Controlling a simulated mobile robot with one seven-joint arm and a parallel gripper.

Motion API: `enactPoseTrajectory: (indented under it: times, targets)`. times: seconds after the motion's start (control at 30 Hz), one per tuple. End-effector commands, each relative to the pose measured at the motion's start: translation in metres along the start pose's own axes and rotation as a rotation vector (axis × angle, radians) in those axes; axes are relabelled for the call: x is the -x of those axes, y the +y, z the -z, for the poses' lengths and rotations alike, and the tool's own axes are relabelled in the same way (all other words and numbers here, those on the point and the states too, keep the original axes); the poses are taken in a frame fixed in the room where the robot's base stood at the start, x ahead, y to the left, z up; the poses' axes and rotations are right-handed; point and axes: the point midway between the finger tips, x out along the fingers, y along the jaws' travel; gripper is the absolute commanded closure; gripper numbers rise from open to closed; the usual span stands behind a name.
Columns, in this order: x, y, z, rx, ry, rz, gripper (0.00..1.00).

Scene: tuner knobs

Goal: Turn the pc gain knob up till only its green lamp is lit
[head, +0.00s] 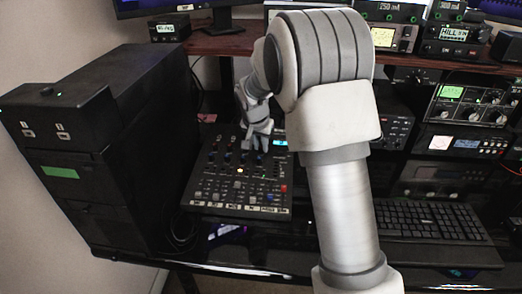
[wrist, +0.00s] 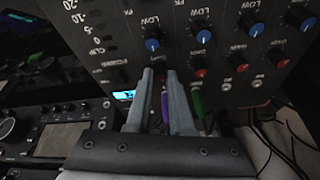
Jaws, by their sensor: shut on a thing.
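The black mixer (head: 214,190) lies on the desk in the head view, and its panel (wrist: 215,25) fills the top of the wrist view. My gripper (head: 262,140) reaches down to the mixer's far edge. In the wrist view my gripper (wrist: 160,76) has its two fingers close together at the end of the row of red-capped gain knobs, shut on a knob that the fingers mostly hide. I take it as the pc gain knob. A blue LOW knob (wrist: 152,45) sits just beyond the fingertips. I cannot make out any green lamp for this knob.
Neighbouring gain knobs (wrist: 201,72) stand close beside the fingers. A purple cable (wrist: 165,106) and a green cable (wrist: 197,104) run by the gripper. A black tower (head: 120,130) stands left of the mixer, and a keyboard (head: 425,220) lies to the right.

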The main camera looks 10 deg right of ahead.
Motion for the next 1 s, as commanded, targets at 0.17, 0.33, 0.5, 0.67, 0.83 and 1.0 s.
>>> enactPoseTrajectory:
  times: [0.17,0.33,0.5,0.67,0.83,1.0]
  targets:
    - [-0.0007,-0.0016,-0.0011,-0.091,0.003,-0.028,1.0]
    - [-0.0001,-0.0015,-0.0006,-0.146,0.005,-0.045,1.0]
    - [0.0002,-0.0013,-0.0003,-0.173,0.005,-0.053,1.0]
    - [0.0003,-0.001,-0.0002,-0.179,0.005,-0.055,1.0]
    - [0.0002,-0.0011,-0.0002,-0.178,0.005,-0.055,1.0]
    - [0.0002,-0.001,-0.0002,-0.177,0.005,-0.055,0.62]
